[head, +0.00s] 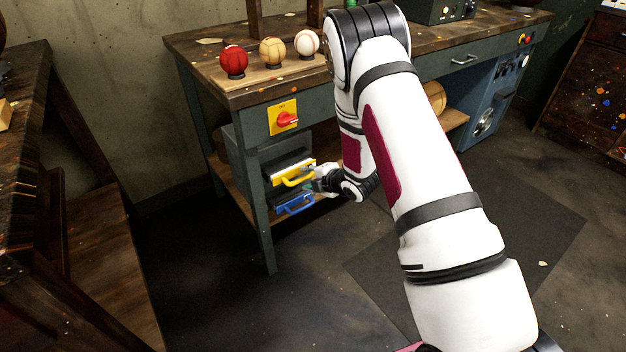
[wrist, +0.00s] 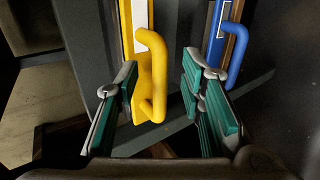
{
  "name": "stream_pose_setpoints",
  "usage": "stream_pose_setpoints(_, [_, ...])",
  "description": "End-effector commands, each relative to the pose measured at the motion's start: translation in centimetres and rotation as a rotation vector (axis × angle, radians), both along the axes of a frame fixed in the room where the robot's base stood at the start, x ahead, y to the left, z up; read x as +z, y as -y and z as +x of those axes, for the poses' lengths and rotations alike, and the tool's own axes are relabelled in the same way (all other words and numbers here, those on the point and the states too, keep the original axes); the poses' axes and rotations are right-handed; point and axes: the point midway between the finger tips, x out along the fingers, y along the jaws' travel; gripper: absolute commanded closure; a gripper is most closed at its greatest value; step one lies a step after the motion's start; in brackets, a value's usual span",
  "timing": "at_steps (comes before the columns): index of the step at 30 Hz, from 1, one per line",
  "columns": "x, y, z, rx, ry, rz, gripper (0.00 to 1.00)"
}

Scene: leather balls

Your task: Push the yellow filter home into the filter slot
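The yellow filter (head: 298,177) has a yellow front with a looped handle and sits in a dark housing under the workbench. A strip of its pale top shows behind the front, so it appears to stick out of its slot. In the wrist view, the yellow handle (wrist: 158,82) stands between the two teal-padded fingers of my gripper (wrist: 160,75). The fingers are apart, with visible gaps on both sides of the handle. In the head view, my gripper (head: 317,178) is just right of the handle, and its fingertips are hard to make out.
A blue filter (head: 294,206) with a blue handle is directly below the yellow one; its handle (wrist: 215,45) is close to my right finger. A red switch (head: 287,118) on a yellow plate is above. Bench legs flank the housing. Open floor lies in front.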

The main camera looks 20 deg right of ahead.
Motion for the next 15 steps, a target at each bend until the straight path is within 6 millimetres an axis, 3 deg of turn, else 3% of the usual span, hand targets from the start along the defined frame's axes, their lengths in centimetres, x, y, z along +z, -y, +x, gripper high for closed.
stream_pose_setpoints(6, [0.02,-0.01,0.04,0.0,0.0,0.0,0.64])
stream_pose_setpoints(11, [0.03,0.0,0.03,0.0,0.001,0.0,0.98])
stream_pose_setpoints(15, [0.04,0.01,0.03,0.0,0.001,0.0,1.0])
